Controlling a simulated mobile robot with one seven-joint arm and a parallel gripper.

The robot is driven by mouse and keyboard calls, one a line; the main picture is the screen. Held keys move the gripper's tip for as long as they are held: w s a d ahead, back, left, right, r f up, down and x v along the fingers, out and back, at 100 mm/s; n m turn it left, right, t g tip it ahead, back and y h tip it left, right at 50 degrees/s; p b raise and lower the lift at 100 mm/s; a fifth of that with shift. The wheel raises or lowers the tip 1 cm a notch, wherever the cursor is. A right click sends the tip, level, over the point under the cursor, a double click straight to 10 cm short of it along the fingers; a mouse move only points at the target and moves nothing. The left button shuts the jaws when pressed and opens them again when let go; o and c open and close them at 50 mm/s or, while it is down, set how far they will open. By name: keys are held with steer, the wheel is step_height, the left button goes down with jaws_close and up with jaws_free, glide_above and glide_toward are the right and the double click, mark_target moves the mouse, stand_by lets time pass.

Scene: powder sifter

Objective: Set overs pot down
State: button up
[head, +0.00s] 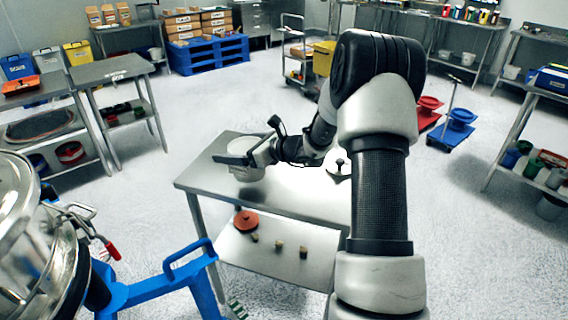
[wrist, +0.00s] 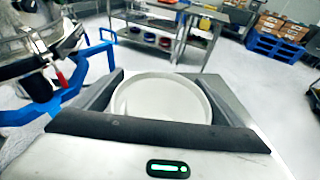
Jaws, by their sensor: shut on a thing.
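The overs pot is a pale, round, open-topped pot (head: 248,174) at the left part of the steel table (head: 205,178) in the head view. My gripper (head: 236,157) is shut on it, with dark fingers at either side near its rim. In the wrist view the pot (wrist: 160,101) sits between the two fingers (wrist: 162,90), and its inside looks pale and empty. The pot looks upright. It is over the tabletop, low, but I cannot tell whether its base touches. The gripper hides part of its rim.
A pale round lid with a dark knob (head: 339,166) lies on the table to the right, partly behind my arm. The lower shelf (head: 270,262) holds a red round item (head: 246,221) and small pieces. A blue frame (head: 165,283) and steel sifter (head: 28,235) stand at the left.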

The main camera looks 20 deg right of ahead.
steer(key=w+a+r+m+t+h+p, duration=0.1)
steer(key=w+r+m+h, duration=0.15)
steer(key=w, duration=0.55)
steer(key=w+a+r+m+t+h+p, duration=0.1)
steer(key=w+a+r+h, duration=0.15)
steer(key=w, duration=0.45)
steer(key=shift+y, duration=0.4)
steer(key=shift+w+d+f, duration=0.1)
steer(key=shift+d+f, duration=0.1)
steer(key=shift+f, duration=1.4)
steer(key=shift+d+f, duration=0.2)
steer(key=shift+f, duration=1.45)
steer(key=shift+w+d+f, duration=0.1)
steer(key=shift+d+f, duration=0.1)
steer(key=shift+f, duration=1.4)
steer(key=shift+f+b, duration=0.15)
steer(key=shift+b, duration=0.3)
steer(key=o, duration=0.9)
